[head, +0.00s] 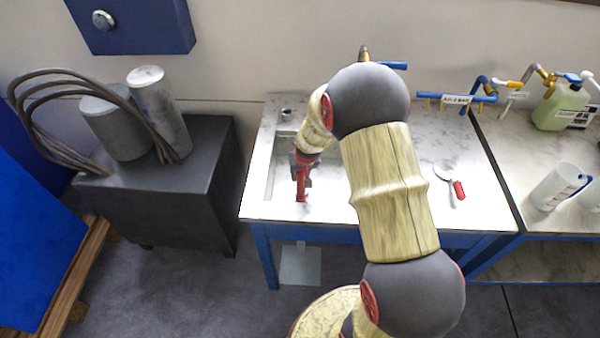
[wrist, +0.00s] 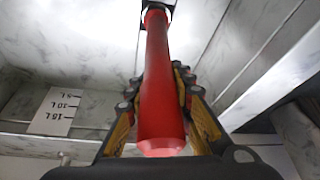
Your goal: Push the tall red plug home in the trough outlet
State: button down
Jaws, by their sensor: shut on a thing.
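The tall red plug (wrist: 158,80) fills the middle of the wrist view, a long red cylinder between the fingers of my gripper (wrist: 160,95). My gripper is shut on it. The plug's far end meets a dark fitting at the top of the wrist view; I cannot tell whether it sits in the outlet. In the head view, my gripper (head: 301,178) hangs over the trough (head: 268,180), with red showing at and below the fingers. The outlet itself is not clearly visible. A scale label (wrist: 57,110) with litre marks is on the trough wall.
A magnifier-like tool with a red handle (head: 458,190) lies on the worktop right of my arm. A white jug (head: 556,187) and a green canister (head: 562,105) stand further right. A dark cabinet (head: 160,195) with metal cylinders stands left of the trough.

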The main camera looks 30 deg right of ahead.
jog(key=shift+f+b, duration=0.3)
jog(key=shift+f, duration=0.2)
jog(key=c, duration=1.5)
grip_release()
jog(key=shift+r, duration=0.1)
